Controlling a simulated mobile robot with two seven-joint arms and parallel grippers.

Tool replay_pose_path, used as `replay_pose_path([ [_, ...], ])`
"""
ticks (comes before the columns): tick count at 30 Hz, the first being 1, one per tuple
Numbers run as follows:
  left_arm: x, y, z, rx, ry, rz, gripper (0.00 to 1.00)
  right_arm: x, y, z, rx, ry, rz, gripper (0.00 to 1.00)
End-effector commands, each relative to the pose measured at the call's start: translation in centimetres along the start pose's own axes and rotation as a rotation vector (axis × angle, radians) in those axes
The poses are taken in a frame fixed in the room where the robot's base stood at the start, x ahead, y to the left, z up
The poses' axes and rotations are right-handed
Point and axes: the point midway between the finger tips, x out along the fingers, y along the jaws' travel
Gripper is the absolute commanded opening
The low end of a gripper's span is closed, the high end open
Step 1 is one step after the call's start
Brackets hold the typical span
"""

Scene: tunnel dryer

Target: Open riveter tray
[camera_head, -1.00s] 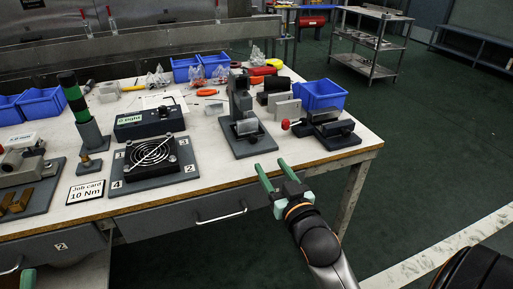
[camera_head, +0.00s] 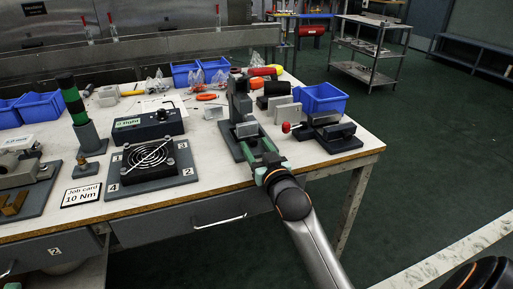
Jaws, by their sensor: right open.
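The riveter (camera_head: 239,103) is a dark grey upright press on a flat base, standing near the front edge of the workbench. My right gripper (camera_head: 256,146), with green fingers, is open at the front of the riveter, just in front of that block. Its fingers cover part of the riveter's base, and I cannot tell whether they touch it.
To the left are a fan unit (camera_head: 150,158) on a numbered plate and a job card (camera_head: 81,194). To the right is a fixture with a red knob (camera_head: 286,127). A blue bin (camera_head: 322,97) stands behind it. Drawers sit under the benchtop.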

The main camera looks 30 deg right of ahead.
Motion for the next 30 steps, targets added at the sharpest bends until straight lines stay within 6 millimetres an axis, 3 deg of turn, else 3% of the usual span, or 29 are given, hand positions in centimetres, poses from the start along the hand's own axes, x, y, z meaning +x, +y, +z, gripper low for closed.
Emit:
replay_pose_path([
  [3,0.01,0.01,-0.01,0.000,0.000,0.000,0.50,-0.02,0.01,0.00,0.000,0.000,0.000,0.56],
  [18,0.01,0.03,-0.02,0.000,0.001,0.001,0.50,-0.05,0.01,0.01,0.000,0.000,0.000,0.00],
  [30,0.01,0.04,-0.02,0.000,0.001,0.001,0.50,-0.05,0.00,0.03,0.000,0.000,0.000,0.00],
])
